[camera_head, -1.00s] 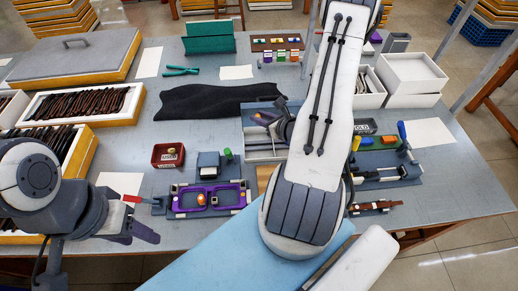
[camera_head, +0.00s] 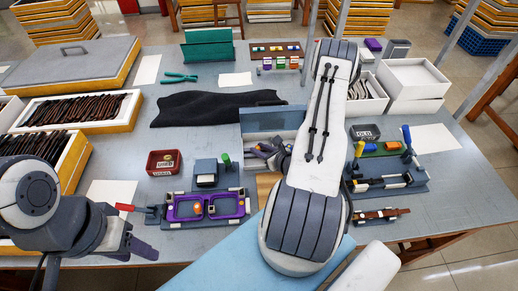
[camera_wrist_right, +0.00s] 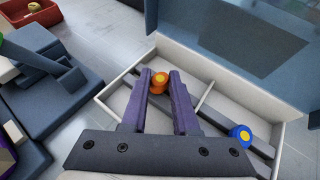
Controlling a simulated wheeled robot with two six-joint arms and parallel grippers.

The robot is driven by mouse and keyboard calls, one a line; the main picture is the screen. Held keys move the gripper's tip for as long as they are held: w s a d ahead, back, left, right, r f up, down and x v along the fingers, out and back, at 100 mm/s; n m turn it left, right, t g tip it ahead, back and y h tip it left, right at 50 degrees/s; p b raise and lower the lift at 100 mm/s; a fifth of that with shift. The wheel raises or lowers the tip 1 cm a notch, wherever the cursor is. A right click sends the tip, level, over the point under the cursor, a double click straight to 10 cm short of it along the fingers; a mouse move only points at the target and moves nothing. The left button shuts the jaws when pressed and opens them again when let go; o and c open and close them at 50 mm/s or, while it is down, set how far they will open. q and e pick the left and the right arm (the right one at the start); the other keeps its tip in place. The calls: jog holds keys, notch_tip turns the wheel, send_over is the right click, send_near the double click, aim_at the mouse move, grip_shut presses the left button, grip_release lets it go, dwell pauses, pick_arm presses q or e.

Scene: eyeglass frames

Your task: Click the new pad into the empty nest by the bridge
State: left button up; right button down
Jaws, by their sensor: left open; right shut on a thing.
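A purple eyeglass frame (camera_head: 174,209) lies in a dark fixture on the table in the head view, with an orange pad (camera_head: 197,209) by its bridge. The nest on the other side of the bridge is too small to make out. My right gripper (camera_wrist_right: 159,92) is shut on an orange pad with a yellow centre (camera_wrist_right: 159,79), held at its fingertips above a white compartment box (camera_wrist_right: 115,87). In the head view my right gripper (camera_head: 262,151) is right of and behind the frame. My left gripper (camera_head: 146,241) is open and empty, low and left of the frame.
A blue pad (camera_wrist_right: 241,135) sits in the box's right compartment. A red dish (camera_head: 164,162) and a grey block stand (camera_head: 206,172) are behind the frame. A red-handled tool (camera_head: 125,207) lies left of it. A tool fixture (camera_head: 391,178) stands to the right.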

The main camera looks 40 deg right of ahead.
jog(key=shift+f, duration=0.3)
jog(key=c, duration=0.7)
grip_release()
jog(key=shift+r, duration=0.1)
jog(key=shift+b, duration=0.45)
jog(key=v, duration=0.2)
jog(key=d+b+v, duration=0.1)
jog(key=v, duration=0.2)
jog(key=shift+s, duration=0.25)
jog(key=p+v, duration=0.1)
jog(key=v, duration=0.2)
jog(key=shift+s+r, duration=0.25)
jog(key=shift+r, duration=0.15)
jog(key=shift+s+a+r, duration=0.15)
jog(key=shift+s+r, duration=0.05)
jog(key=shift+s, duration=0.4)
